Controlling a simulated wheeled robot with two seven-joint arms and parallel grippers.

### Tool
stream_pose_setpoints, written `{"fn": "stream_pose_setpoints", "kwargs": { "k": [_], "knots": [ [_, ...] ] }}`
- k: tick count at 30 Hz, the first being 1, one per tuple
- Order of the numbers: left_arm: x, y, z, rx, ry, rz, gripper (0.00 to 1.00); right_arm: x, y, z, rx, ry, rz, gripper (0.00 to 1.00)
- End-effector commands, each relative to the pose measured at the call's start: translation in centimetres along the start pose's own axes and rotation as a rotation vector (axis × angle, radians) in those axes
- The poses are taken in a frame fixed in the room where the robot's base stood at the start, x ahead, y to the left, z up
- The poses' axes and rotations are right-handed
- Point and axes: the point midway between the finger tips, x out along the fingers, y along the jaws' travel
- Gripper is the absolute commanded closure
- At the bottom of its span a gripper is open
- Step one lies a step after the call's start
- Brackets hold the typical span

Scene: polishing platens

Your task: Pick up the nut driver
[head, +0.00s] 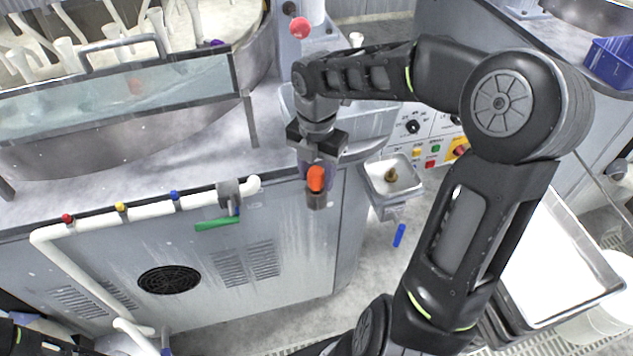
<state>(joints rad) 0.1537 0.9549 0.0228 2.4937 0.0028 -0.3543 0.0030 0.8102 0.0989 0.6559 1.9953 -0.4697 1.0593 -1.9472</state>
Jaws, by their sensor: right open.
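An orange-handled tool (316,178), which looks like the nut driver, stands in a small grey-brown holder (317,200) at the front corner of the grey cabinet. Its lower part is hidden in the holder. My right gripper (316,163) is open and points down right above the orange handle, its fingers close to the top of it. I cannot tell whether they touch it. A piece of my left arm shows at the bottom left corner, but its gripper is not in view.
A white pipe (150,207) with coloured knobs and a green-handled valve (217,223) runs along the cabinet front. A small metal tray (391,177) holds a brassy piece. A blue stick (399,235) lies on the floor. A large metal tray (560,260) is at right.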

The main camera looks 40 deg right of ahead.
Motion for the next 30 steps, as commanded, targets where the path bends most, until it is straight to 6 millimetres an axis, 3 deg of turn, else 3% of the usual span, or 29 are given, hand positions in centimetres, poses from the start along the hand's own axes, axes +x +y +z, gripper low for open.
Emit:
{"fn": "stream_pose_setpoints", "kwargs": {
  "k": [11, 27, 30],
  "knots": [
    [0.0, -0.02, 0.0, -0.001, 0.0, -0.001, 0.47, -0.01, 0.0, 0.0, 0.0, 0.0, 0.0, 0.57],
    [0.0, -0.02, 0.0, -0.001, 0.0, -0.001, 0.47, 0.0, -0.01, 0.0, 0.0, 0.0, 0.0, 1.0],
    [0.0, -0.02, 0.0, -0.001, 0.0, -0.001, 0.47, 0.0, -0.01, 0.0, 0.0, 0.0, 0.0, 1.0]
  ]
}}
